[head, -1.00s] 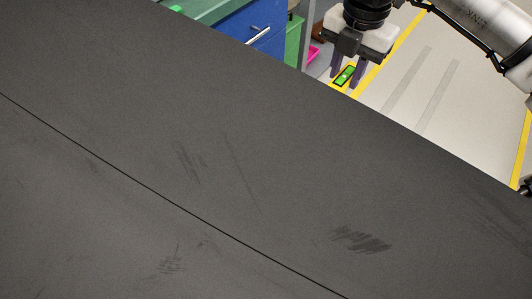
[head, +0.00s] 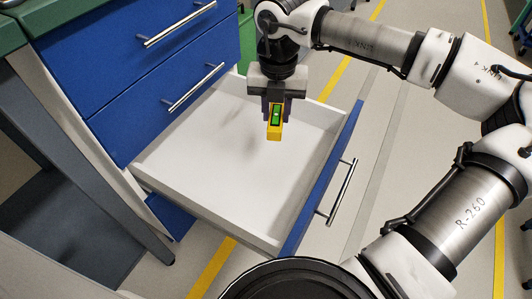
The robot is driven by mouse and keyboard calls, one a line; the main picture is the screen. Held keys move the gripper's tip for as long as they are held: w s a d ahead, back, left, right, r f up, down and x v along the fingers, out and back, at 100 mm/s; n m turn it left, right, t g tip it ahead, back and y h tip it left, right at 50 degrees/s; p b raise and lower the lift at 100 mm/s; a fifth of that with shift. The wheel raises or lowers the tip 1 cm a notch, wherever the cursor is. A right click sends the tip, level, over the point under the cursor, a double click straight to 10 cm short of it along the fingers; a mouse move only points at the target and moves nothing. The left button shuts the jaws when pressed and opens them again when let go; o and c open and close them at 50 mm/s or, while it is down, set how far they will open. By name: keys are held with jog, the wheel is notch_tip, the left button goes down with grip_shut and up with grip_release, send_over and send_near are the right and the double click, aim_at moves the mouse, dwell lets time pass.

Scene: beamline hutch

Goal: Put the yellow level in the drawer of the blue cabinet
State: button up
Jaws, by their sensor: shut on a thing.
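My gripper (head: 276,108) is shut on the yellow level (head: 274,131), a small yellow block with a green vial facing me. It holds the level above the drawer (head: 158,187) of the blue cabinet (head: 105,75). The drawer is pulled out, with a white inside and a blue front (head: 322,185) with a metal handle. Its visible floor is empty. A soft shadow falls on the drawer floor to the left of the level. How high the level hangs above the floor is hard to tell.
Two closed blue drawer fronts with metal handles (head: 193,88) are above the open drawer. A grey table leg and shelf (head: 60,190) stand at the left. A green item (head: 246,35) is behind the cabinet. Floor with yellow lines is clear at the right.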

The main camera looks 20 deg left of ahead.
notch_tip(320, 180, down, 14)
jog(key=b, duration=0.3)
jog(key=shift+r, duration=0.15)
jog(key=o, duration=1.1)
jog(key=shift+c, duration=0.2)
notch_tip(320, 180, up, 12)
jog(key=p, duration=0.3)
